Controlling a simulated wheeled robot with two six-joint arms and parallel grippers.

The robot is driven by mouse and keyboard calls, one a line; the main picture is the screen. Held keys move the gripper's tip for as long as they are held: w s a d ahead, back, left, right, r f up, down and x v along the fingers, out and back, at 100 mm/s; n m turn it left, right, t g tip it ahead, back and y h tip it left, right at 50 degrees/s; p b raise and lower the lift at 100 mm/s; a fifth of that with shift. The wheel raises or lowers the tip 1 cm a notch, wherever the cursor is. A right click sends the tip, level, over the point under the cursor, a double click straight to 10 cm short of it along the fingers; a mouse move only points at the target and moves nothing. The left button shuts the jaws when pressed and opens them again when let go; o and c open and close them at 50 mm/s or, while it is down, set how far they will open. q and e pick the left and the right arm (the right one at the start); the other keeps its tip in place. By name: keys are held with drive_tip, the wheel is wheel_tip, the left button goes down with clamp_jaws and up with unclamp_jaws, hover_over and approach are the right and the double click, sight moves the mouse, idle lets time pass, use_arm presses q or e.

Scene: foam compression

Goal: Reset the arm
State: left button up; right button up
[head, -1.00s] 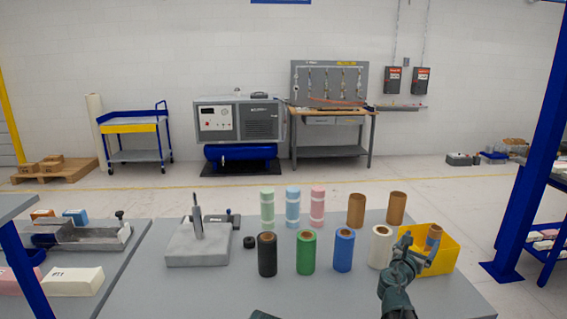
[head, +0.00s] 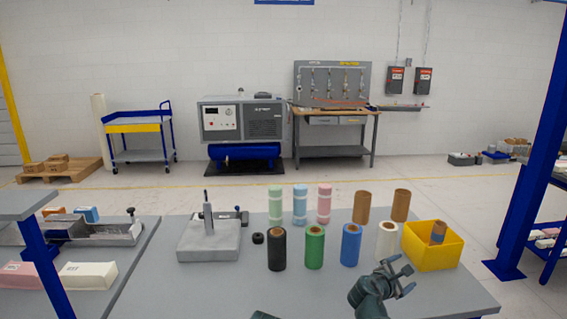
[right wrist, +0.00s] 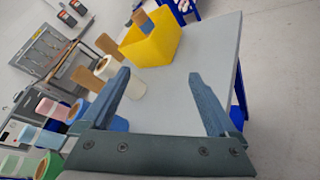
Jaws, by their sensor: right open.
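My right gripper (head: 396,277) is open and empty above the front right of the grey table. Its two fingers also show spread apart in the right wrist view (right wrist: 163,100), with nothing between them. The yellow bin (head: 431,258) stands beyond it to the right, with a brown and blue tube (head: 438,233) sticking up out of it. The bin also shows at the top of the right wrist view (right wrist: 150,48). A small dark part at the bottom edge of the head view may be my left arm; its gripper does not show.
Black (head: 277,250), green (head: 314,248), blue (head: 350,246) and white (head: 386,241) rolls stand in a front row. Pastel rolls (head: 299,205) and brown tubes (head: 361,208) stand behind. A grey press block (head: 210,241) is at left. The table front is clear.

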drive_tip(key=s+a+f+m+g+y, duration=0.3)
drive_tip(key=s+a+f+m, duration=0.1)
drive_tip(key=s+a, duration=0.4)
drive_tip(key=s+a+f+m+g+y, duration=0.3)
drive_tip(key=s+a+f+m, duration=0.2)
drive_tip(key=s+a, duration=0.3)
drive_tip(key=s+a+f+m+g+y, duration=0.3)
drive_tip(key=s+a+f+m+g, duration=0.1)
drive_tip(key=a, duration=0.8)
drive_tip(key=s+f+m, duration=0.1)
drive_tip(key=s+f, duration=0.1)
drive_tip(key=s, duration=0.1)
drive_tip(key=shift+s+a+y, duration=0.25)
drive_tip(key=shift+s+y, duration=0.05)
drive_tip(key=shift+s, duration=0.1)
